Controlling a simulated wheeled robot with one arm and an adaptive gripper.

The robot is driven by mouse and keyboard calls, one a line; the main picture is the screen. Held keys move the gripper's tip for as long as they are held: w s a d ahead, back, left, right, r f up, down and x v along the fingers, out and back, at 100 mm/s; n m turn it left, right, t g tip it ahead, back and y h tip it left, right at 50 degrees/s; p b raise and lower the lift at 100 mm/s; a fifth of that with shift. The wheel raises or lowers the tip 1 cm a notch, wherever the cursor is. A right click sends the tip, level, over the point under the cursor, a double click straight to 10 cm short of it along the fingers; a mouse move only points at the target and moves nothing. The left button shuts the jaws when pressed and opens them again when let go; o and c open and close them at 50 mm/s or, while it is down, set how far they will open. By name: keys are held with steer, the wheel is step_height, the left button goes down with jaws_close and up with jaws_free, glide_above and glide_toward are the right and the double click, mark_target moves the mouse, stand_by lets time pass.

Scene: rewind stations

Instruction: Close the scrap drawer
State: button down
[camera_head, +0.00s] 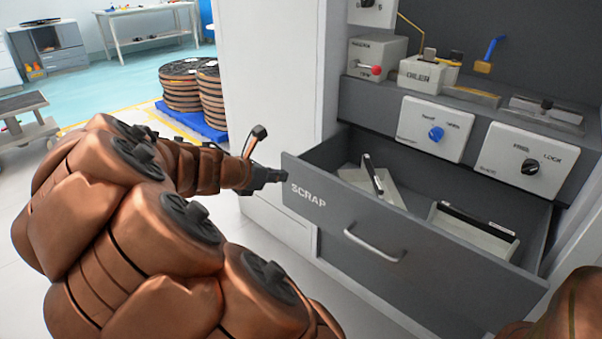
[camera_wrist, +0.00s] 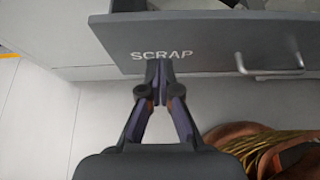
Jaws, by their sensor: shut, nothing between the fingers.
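The grey scrap drawer (camera_head: 410,245) stands pulled out of the cabinet, with the word SCRAP at the left of its front. It has a pale bar handle (camera_head: 375,243) in the middle of its front. Its front also shows in the wrist view (camera_wrist: 210,35), with the handle (camera_wrist: 270,70) to the right. My gripper (camera_head: 282,174) is at the left end of the drawer front. In the wrist view my gripper (camera_wrist: 159,65) is shut and empty, its tips just below the lettering. I cannot tell whether they touch the front.
Inside the drawer lie two pale pieces with dark edges (camera_head: 372,180) (camera_head: 470,232). Above it are a panel with a blue knob (camera_head: 436,133) and a panel with a black knob (camera_head: 530,166). Wound reels (camera_head: 187,85) stand behind on a blue pallet.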

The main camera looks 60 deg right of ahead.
mark_target(308, 169)
steer(key=x, duration=0.2)
steer(key=b+x, duration=0.1)
steer(key=x, duration=0.1)
steer(key=b+x, duration=0.1)
steer(key=x, duration=0.1)
steer(key=shift+s+d+r, duration=0.15)
steer(key=shift+d+r, duration=0.1)
steer(key=shift+d, duration=0.1)
steer(key=shift+s+d+r+b, duration=0.15)
steer(key=shift+d+b, duration=0.15)
steer(key=shift+d, duration=0.6)
steer(key=shift+d, duration=0.15)
